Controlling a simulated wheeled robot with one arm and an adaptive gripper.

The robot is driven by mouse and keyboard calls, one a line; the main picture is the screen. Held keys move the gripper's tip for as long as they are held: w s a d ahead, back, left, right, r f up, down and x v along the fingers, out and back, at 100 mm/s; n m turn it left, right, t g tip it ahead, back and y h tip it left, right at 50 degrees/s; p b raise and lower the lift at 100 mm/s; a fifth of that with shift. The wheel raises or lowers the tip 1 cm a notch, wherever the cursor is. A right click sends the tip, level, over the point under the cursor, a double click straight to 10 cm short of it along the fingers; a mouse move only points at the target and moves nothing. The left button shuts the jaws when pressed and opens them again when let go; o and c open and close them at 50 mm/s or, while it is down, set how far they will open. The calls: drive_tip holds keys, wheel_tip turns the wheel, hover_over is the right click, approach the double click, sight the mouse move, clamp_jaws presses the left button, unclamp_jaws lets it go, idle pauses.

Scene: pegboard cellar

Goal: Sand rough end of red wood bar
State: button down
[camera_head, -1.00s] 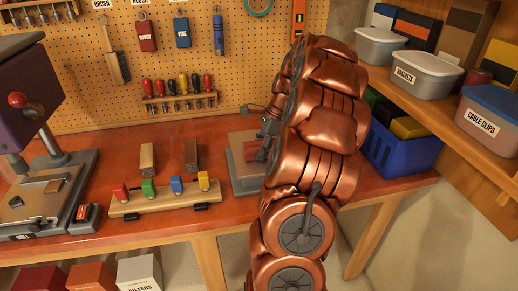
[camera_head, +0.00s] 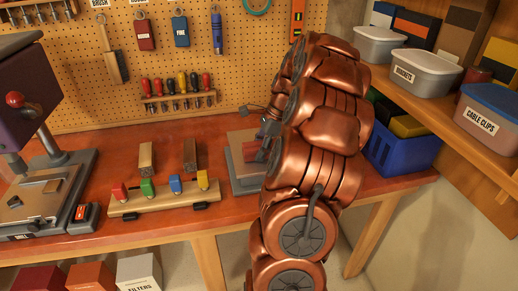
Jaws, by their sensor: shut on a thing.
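My gripper (camera_head: 263,147) is at the grey block-like stand (camera_head: 243,179) on the bench, left of my copper arm, which hides most of it. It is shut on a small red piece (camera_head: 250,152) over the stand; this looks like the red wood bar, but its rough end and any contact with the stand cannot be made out. A red block (camera_head: 145,36) and a blue block (camera_head: 180,32) with a label reading FINE hang on the pegboard.
A wooden rack (camera_head: 158,203) with red, green, blue and yellow pieces stands at the bench front. Two wood bars (camera_head: 146,159) (camera_head: 190,155) are behind it. A machine (camera_head: 30,110) stands left. A blue crate (camera_head: 400,155) and shelf tubs (camera_head: 425,75) are right.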

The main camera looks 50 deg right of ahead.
sight(248, 144)
drive_tip(key=shift+s, duration=0.15)
drive_tip(key=shift+w+d, duration=0.15)
drive_tip(key=shift+w, duration=0.2)
idle(0.8)
drive_tip(key=shift+w+d, duration=0.1)
drive_tip(key=shift+d, duration=0.1)
idle(0.3)
drive_tip(key=shift+w+a+p, duration=0.1)
drive_tip(key=shift+p, duration=0.2)
drive_tip(key=shift+w+a+p, duration=0.15)
drive_tip(key=shift+w+a, duration=0.45)
drive_tip(key=shift+a, duration=0.15)
drive_tip(key=shift+w+a+p, duration=0.15)
drive_tip(key=shift+w+a, duration=0.4)
drive_tip(key=shift+a, duration=0.2)
drive_tip(key=shift+r+p, duration=1.9)
drive_tip(key=shift+r, duration=2.65)
